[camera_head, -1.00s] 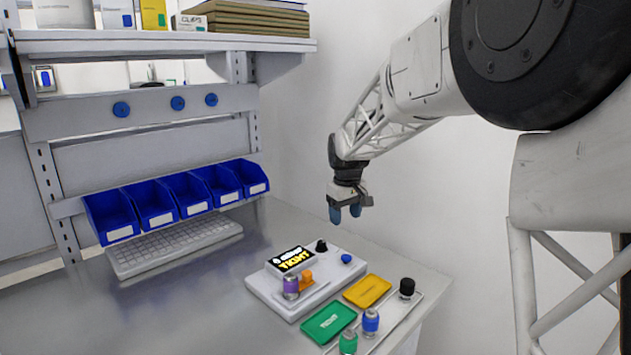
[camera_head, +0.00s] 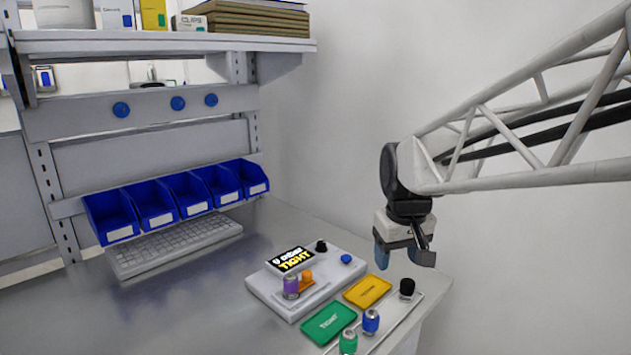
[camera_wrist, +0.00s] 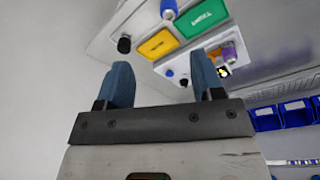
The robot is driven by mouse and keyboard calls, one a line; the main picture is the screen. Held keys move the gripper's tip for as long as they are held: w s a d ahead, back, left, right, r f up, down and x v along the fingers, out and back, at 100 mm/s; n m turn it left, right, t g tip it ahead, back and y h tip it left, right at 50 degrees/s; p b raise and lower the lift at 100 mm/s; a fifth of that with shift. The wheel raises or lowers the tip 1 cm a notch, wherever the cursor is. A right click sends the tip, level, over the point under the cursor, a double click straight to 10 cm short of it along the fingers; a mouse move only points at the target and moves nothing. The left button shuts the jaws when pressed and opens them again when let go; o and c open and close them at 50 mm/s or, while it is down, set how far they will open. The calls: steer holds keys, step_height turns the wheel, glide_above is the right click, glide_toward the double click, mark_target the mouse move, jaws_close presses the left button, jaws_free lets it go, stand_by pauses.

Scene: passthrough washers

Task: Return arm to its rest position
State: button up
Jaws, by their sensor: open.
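My gripper (camera_head: 402,254) hangs in the air above the right edge of the bench, by the white wall. It also shows in the wrist view (camera_wrist: 165,85), with its two blue fingertips apart and nothing between them. Below and to its left in the head view is a white device (camera_head: 262,288) with a lit display (camera_head: 291,260) reading "TIGHT". A purple-and-silver cylinder (camera_head: 291,288) and an orange part (camera_head: 306,276) stand on the device.
A green tray (camera_head: 329,324), a yellow tray (camera_head: 367,291) and a strip with black (camera_head: 407,288), blue (camera_head: 371,322) and green (camera_head: 348,342) capped pieces lie near the front right. Blue bins (camera_head: 154,205), a keyboard (camera_head: 172,247) and a shelf (camera_head: 165,41) are behind. Space around the gripper is clear.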

steer(key=s+d+f+m, duration=0.1)
steer(key=s+f, duration=0.2)
steer(key=s, duration=0.7)
steer(key=s+d+f+m, duration=0.2)
steer(key=s, duration=0.8)
steer(key=shift+s+f+t, duration=0.4)
